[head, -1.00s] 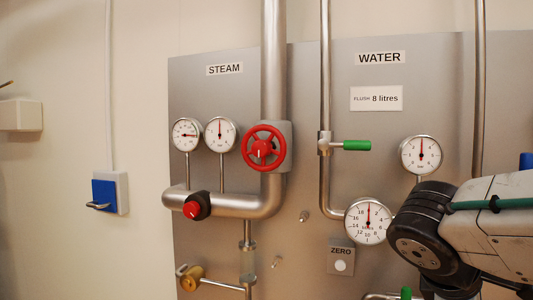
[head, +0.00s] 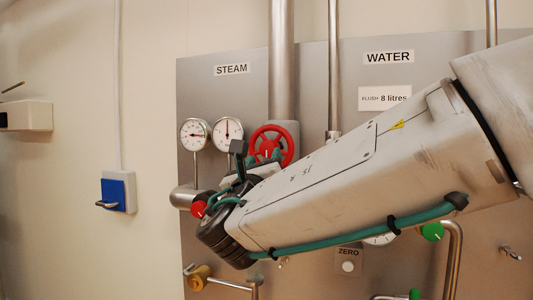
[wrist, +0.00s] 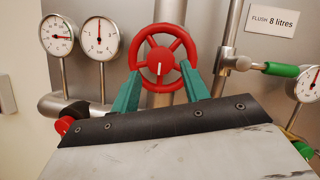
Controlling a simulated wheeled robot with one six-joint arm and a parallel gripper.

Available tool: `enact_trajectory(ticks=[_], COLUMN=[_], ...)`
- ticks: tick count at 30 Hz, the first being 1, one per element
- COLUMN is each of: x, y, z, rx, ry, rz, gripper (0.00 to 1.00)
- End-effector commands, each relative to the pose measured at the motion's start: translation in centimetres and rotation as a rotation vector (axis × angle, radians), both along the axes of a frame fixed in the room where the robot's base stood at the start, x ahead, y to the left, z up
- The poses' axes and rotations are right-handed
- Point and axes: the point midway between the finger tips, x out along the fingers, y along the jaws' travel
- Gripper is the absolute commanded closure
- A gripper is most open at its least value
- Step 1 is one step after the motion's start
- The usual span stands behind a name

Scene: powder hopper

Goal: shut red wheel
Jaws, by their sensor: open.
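The red wheel (head: 268,142) is a spoked handwheel on the steam pipe, below the STEAM label. In the head view my arm and gripper hide its lower part. In the wrist view the red wheel (wrist: 163,38) faces me, with a white mark upright on its hub. My gripper (wrist: 160,75) is open, its two green fingers apart at the lower left and lower right of the wheel. Nothing is between the fingers except the view of the wheel and pipe. I cannot tell whether the fingertips touch the rim.
A red knob (head: 198,209) sits on the steam pipe left of my wrist. Two gauges, one of them the left gauge (head: 194,134), stand left of the wheel. A green lever (wrist: 281,70) is close on the right. A blue-fronted box (head: 116,191) hangs on the left wall.

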Motion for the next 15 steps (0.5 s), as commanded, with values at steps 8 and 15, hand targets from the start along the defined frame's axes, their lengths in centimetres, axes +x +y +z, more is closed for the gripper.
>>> enact_trajectory(ticks=[8,15], x=[3.3,3.8], y=[-0.9,-1.0], z=[1.3,1.5], rx=[0.002,0.003], ry=[0.001,0.001], rz=[-0.002,-0.002], gripper=[0.55,0.55])
